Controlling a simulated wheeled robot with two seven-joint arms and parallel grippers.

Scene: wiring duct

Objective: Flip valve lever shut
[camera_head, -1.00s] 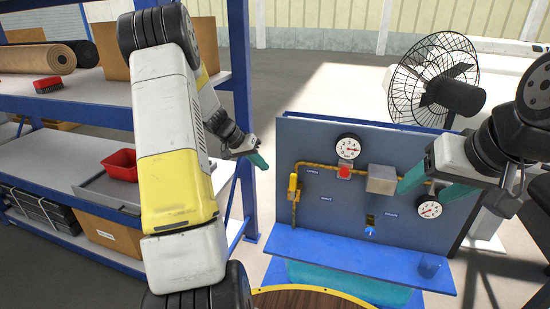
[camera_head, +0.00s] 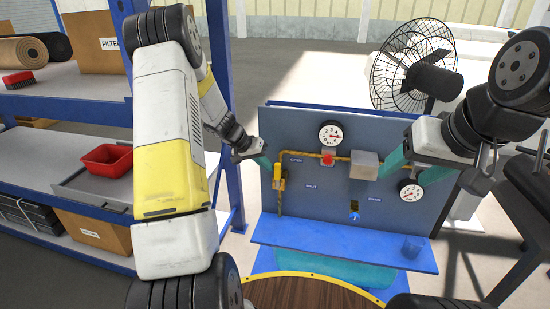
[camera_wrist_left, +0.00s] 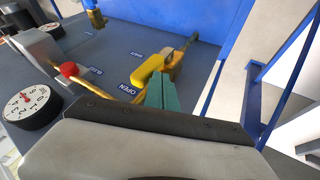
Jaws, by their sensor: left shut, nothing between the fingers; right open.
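The yellow valve lever (camera_head: 278,171) is on a brass pipe at the left of the grey-blue panel (camera_head: 320,195). It stands upright, its end near the OPEN label (camera_head: 296,160); the SHUT label (camera_head: 311,186) is lower right. In the left wrist view the lever (camera_wrist_left: 148,68) lies just past my fingertips. My left gripper (camera_head: 265,161) is shut and empty, its teal fingers just left of the lever's upper end; I cannot tell whether they touch it. My right gripper (camera_head: 410,170) is open and empty before the panel's right side.
A red button (camera_head: 327,159) sits under the upper gauge (camera_head: 331,134), with a grey box (camera_head: 364,165) to its right. A lower gauge (camera_head: 411,190) is near my right fingers. A blue ledge (camera_head: 340,246) juts out below. Blue shelving (camera_head: 220,100) stands close on the left.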

